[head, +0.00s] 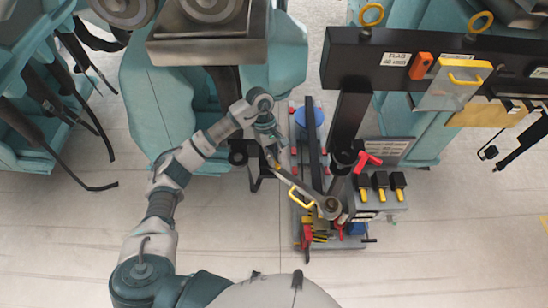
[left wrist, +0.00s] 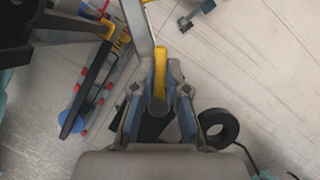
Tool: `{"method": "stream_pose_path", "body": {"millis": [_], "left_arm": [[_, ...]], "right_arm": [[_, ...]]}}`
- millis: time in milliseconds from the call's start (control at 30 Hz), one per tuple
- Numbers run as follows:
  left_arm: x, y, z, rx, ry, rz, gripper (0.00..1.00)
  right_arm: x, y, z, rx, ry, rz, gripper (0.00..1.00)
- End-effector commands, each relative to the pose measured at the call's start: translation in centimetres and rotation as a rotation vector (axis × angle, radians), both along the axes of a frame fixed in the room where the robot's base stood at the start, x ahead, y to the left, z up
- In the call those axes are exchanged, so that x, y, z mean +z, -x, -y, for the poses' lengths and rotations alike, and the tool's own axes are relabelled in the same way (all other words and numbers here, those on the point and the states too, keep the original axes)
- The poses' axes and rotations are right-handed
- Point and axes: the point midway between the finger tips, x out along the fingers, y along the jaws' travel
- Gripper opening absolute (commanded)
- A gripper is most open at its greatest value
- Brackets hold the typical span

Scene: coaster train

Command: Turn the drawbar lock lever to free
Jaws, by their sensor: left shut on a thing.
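A long grey lever (head: 297,183), which I take to be the drawbar lock lever, runs from a round pivot (head: 330,207) on the equipment stand up and left to my left gripper (head: 270,152). In the left wrist view my left gripper (left wrist: 159,108) is shut on the yellow grip (left wrist: 160,72) at the lever's end. The grey lever bar (left wrist: 138,28) runs away from the grip towards the top of that view. The fingers partly hide the grip. Any lock or free marking is too small to read. My right gripper is not in view.
The low stand (head: 312,240) carries a red handle (head: 367,160), several black switches with yellow tips (head: 380,181) and a yellow loop (head: 300,196). Teal seats (head: 160,105) are at the left. The floor in front is clear.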

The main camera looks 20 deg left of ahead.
Motion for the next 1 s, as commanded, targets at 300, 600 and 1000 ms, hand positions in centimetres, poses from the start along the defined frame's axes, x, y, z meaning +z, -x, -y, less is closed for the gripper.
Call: {"method": "stream_pose_path", "body": {"millis": [300, 600, 1000], "left_arm": [[-0.4, -0.2, 0.7, 0.122, 0.011, 0.0, 0.0], [-0.4, -0.9, 1.4, 0.358, 0.009, 0.001, 0.0], [-0.2, -1.9, 1.8, 0.606, 0.007, 0.0, 0.0]], "right_arm": [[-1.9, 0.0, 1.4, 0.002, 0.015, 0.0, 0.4], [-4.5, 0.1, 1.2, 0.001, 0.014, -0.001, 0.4], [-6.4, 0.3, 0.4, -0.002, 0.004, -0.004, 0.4]]}}
